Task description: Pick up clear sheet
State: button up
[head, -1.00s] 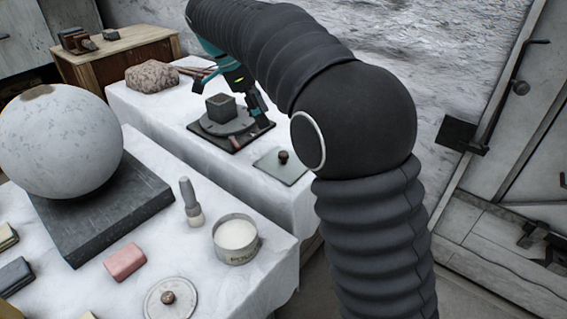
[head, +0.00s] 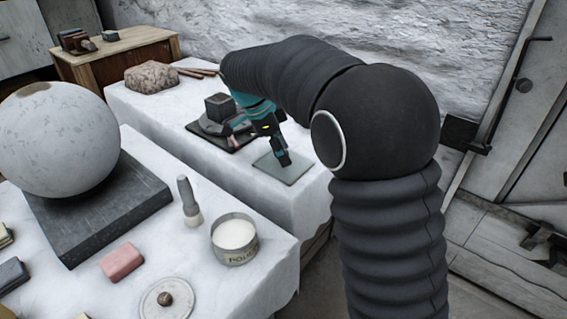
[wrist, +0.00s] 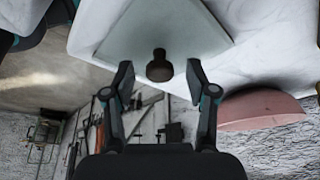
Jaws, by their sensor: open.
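The clear sheet (head: 286,168) is a thin, greenish, see-through square lying flat on the far white-covered table, close to its right edge. In the wrist view the sheet (wrist: 205,40) fills the upper middle, with a small dark round knob (wrist: 159,66) standing on it. My gripper (head: 281,160) is above the sheet in the head view and hides the knob there. In the wrist view my gripper (wrist: 159,78) has its two fingers apart, one on each side of the knob.
A dark board (head: 203,139) with a round stand and a dark block (head: 219,107) is left of the sheet. The near table holds a large plaster sphere (head: 52,140), a brush (head: 189,200), a tin (head: 234,238) and a pink block (head: 121,262).

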jog(key=shift+d+f, duration=0.2)
jog(key=shift+f, duration=0.3)
grip_shut()
